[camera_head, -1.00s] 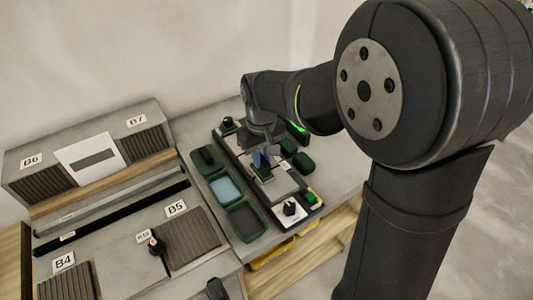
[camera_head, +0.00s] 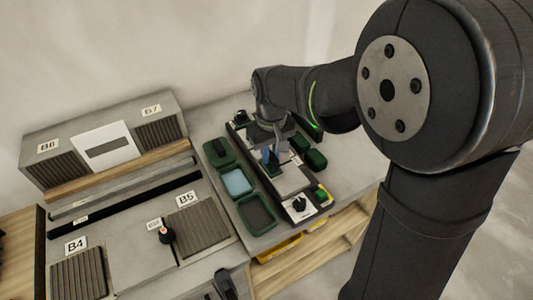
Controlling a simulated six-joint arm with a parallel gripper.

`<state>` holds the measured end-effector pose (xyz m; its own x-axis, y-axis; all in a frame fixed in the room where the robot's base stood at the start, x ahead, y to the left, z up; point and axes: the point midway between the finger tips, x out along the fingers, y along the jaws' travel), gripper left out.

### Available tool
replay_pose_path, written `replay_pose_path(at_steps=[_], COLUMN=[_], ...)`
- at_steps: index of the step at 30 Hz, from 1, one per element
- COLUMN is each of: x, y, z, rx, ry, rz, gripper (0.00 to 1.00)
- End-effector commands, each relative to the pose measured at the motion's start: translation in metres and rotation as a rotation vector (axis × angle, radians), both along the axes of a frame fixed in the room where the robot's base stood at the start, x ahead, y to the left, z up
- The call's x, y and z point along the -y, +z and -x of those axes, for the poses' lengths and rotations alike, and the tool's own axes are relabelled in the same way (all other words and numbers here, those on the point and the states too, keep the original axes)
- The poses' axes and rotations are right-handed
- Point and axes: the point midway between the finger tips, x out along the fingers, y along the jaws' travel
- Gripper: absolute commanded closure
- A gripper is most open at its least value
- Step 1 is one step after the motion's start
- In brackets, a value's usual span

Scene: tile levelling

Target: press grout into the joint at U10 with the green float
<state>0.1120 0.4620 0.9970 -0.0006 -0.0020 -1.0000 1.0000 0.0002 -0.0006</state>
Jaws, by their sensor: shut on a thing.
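My gripper (camera_head: 270,148) points down over the long dark board with pale tile panels (camera_head: 292,180) at the back right. It is shut on a small tool (camera_head: 271,161), seen as a dark bluish shape, probably the float; its green colour is not clear here. The tool's lower end is at or just above the panels; I cannot tell if it touches. The joint under it is hidden by the tool and gripper. No U10 label is readable; a small pale tag (camera_head: 297,160) lies right of the tool.
Left of the board is a green three-part tray (camera_head: 237,182) with a light-blue middle. Dark green blocks (camera_head: 316,159) lie to its right. A black knob on a white plate (camera_head: 299,204) is at the board's front.

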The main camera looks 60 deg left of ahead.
Motion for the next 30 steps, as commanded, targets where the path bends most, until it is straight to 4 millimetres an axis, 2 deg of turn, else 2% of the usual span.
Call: replay_pose_path(at_steps=[23, 30], x=[0.000, -0.001], y=[-0.001, -0.002], z=[-0.032, -0.047], rx=[0.001, 0.001], ry=[0.000, -0.002], rz=[-0.002, -0.002], gripper=[1.00, 1.00])
